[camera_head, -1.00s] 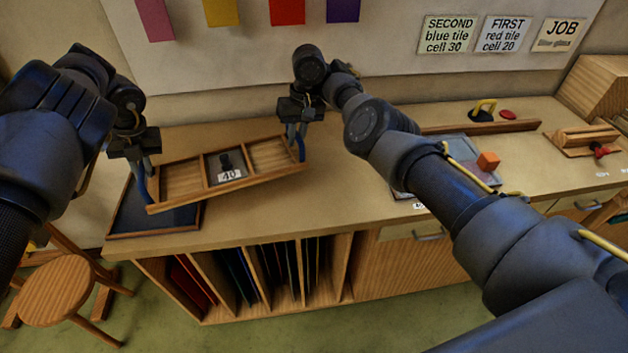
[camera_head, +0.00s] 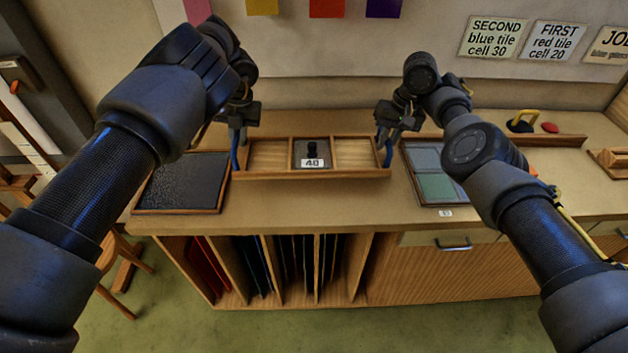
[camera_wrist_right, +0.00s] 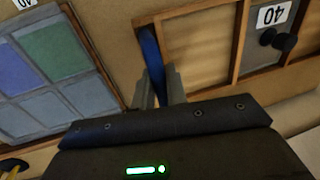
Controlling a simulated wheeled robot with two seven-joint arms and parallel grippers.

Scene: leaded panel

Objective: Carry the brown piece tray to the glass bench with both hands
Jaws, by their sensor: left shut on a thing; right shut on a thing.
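The brown piece tray (camera_head: 268,176) is a long wooden tray with three compartments. Its middle compartment holds a dark tile with a black knob and a label 40. My left gripper (camera_head: 236,160) is shut on the tray's left end, at a blue handle. My right gripper (camera_head: 386,146) is shut on its right end; in the right wrist view the gripper (camera_wrist_right: 160,88) is at the blue handle (camera_wrist_right: 151,60) beside the tray (camera_wrist_right: 205,45). In the head view the tray looks level. I cannot tell whether it touches the bench (camera_head: 320,212).
A dark framed mat (camera_head: 182,182) lies left of the tray. A leaded panel (camera_head: 437,186) with coloured cells lies close to its right. A yellow-handled tool (camera_head: 522,124) and a red disc (camera_head: 550,127) are further right. Sheets stand in slots (camera_head: 265,268) below the benchtop.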

